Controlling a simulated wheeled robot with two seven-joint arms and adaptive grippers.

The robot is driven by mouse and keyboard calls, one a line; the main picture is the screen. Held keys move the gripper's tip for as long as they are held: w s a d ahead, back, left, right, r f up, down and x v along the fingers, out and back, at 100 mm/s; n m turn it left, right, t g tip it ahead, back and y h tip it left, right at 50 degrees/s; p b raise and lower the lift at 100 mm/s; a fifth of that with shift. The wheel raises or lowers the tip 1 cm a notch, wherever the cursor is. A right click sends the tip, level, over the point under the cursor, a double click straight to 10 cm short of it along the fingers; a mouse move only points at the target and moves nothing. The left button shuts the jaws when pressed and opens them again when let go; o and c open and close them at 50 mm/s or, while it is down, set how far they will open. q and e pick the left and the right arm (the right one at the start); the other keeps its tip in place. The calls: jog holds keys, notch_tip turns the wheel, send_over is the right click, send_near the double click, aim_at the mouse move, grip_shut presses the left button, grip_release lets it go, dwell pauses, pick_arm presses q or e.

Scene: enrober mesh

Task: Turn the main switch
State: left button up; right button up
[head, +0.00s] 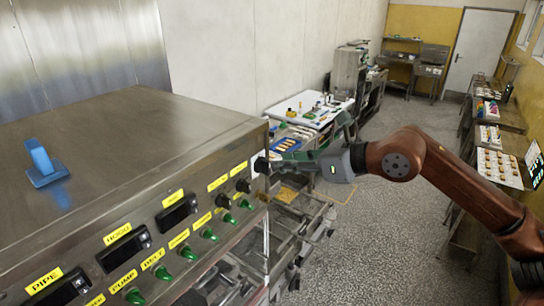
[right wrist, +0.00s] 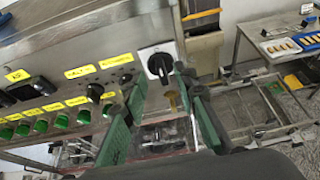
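The main switch (right wrist: 159,66) is a black rotary knob on a white square plate at the right end of the machine's metal control panel. In the head view it shows as a dark knob (head: 262,164) at the panel's corner. My right gripper (head: 282,156) is at this corner, reaching in from the right. In the right wrist view my right gripper (right wrist: 164,82) is open, its green-padded fingers on either side below the knob. The knob appears between the fingertips; I cannot tell whether they touch it. My left gripper is not in view.
The control panel carries green knobs (head: 188,253), black knobs (head: 243,185) and yellow labels beside the switch. A blue handled object (head: 42,165) lies on the machine top. Metal frames (head: 290,215) stand below the gripper. A table with trays (head: 310,110) stands behind; the aisle floor is clear.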

aim_at(269, 161)
jog(key=p+x, duration=0.1)
jog(key=x, duration=0.4)
jog(key=shift+a+r+p, duration=0.1)
jog(key=shift+p, duration=0.25)
jog(key=shift+c, duration=0.7)
grip_shut()
